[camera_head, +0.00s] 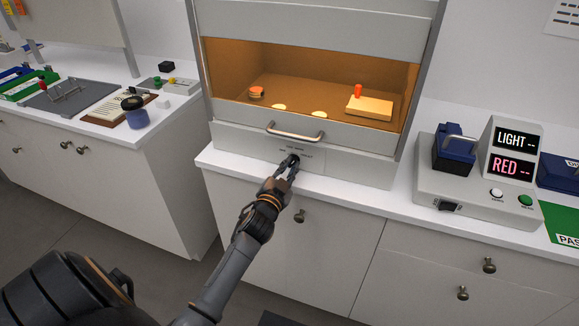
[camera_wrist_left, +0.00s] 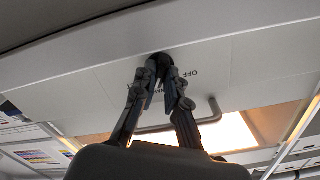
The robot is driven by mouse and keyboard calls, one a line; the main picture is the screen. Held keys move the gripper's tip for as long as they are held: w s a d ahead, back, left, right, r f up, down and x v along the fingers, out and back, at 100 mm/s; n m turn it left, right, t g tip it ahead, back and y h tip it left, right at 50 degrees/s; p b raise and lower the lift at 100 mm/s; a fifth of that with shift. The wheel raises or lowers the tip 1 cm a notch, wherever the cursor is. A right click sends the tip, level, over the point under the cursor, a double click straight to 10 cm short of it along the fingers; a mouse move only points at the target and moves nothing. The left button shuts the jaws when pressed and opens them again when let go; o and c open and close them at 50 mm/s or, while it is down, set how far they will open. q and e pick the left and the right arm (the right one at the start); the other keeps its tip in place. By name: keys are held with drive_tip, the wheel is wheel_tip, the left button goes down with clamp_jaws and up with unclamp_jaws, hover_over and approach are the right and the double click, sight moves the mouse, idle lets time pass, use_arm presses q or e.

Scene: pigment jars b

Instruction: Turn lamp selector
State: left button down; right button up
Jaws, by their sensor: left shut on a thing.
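The lamp selector (camera_head: 293,158) is a small dark knob on the white front panel below the cabinet's window. My left gripper (camera_head: 288,168) reaches up to it from below and is shut on it. In the left wrist view, the two fingers close around the dark round selector (camera_wrist_left: 160,58), with printed lettering reading "OFF" beside it. The fingers hide much of the knob, so I cannot tell its setting. My right gripper does not show in either view.
The cabinet's metal handle (camera_head: 296,133) is just above the selector. Inside the amber-lit cabinet is a yellow block (camera_head: 370,107) with an orange peg. A grey device (camera_head: 470,195) with "LIGHT --" and "RED --" displays stands right.

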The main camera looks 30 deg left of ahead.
use_arm(q)
drive_tip(key=m, duration=0.5)
drive_tip(key=shift+m, duration=0.3)
idle(0.4)
drive_tip(key=c, duration=1.4)
unclamp_jaws()
drive_tip(key=shift+d, duration=0.1)
drive_tip(key=shift+s+f, duration=0.1)
drive_tip(key=shift+s, duration=0.2)
drive_tip(key=v, duration=1.1)
drive_tip(key=shift+s, duration=0.2)
